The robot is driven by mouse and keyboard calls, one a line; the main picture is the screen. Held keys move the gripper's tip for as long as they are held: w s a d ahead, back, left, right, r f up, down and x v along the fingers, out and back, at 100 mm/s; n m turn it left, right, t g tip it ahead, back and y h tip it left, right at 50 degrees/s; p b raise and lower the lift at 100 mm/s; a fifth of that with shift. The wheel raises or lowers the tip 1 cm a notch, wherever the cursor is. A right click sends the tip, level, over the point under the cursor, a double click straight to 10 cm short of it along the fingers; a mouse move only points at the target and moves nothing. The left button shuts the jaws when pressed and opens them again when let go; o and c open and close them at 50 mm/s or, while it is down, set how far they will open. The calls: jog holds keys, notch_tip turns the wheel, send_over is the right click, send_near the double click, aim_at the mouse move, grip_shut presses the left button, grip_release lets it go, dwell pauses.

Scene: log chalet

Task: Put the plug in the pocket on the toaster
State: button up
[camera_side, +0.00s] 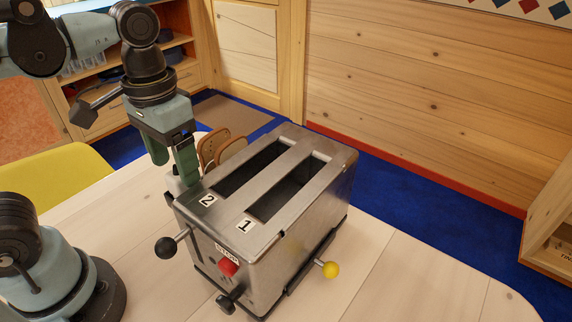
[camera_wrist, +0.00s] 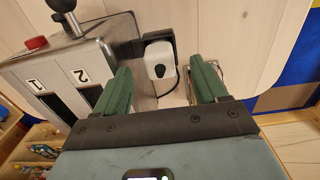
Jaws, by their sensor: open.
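The metal toaster (camera_side: 290,215) stands on the table with its two slots, marked 1 and 2, facing up. It also shows at the left of the wrist view (camera_wrist: 55,70). My gripper (camera_side: 172,166) is at the toaster's left side, pointing down. In the wrist view its two green fingers (camera_wrist: 162,85) are apart. The white plug (camera_wrist: 160,62), with a black part on it, shows in the gap between them, not clearly touched by either. A black holder, likely the pocket (camera_wrist: 162,36), sits beside the plug against the toaster. Whether the plug is inside it I cannot tell.
The toaster has a black-knobbed lever (camera_side: 166,246), a red button (camera_side: 228,267) and a yellow-knobbed lever (camera_side: 330,270). A yellow chair (camera_side: 62,178) is at left. The table's front right is clear.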

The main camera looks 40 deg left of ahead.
aim_at(177, 172)
notch_tip(177, 172, up, 9)
dwell(0.4)
jog(key=shift+a, duration=0.1)
jog(key=w+a+f+t, duration=0.2)
jog(key=w+f+t, duration=0.1)
jog(key=f, duration=0.3)
jog(key=w+a+f+t, duration=0.2)
jog(key=w+f+t, duration=0.1)
jog(key=f, duration=0.3)
jog(key=shift+w+f+t, duration=0.15)
jog(key=shift+f+t, duration=0.15)
jog(key=shift+t, duration=0.3)
jog(key=shift+a, duration=0.1)
dwell(0.4)
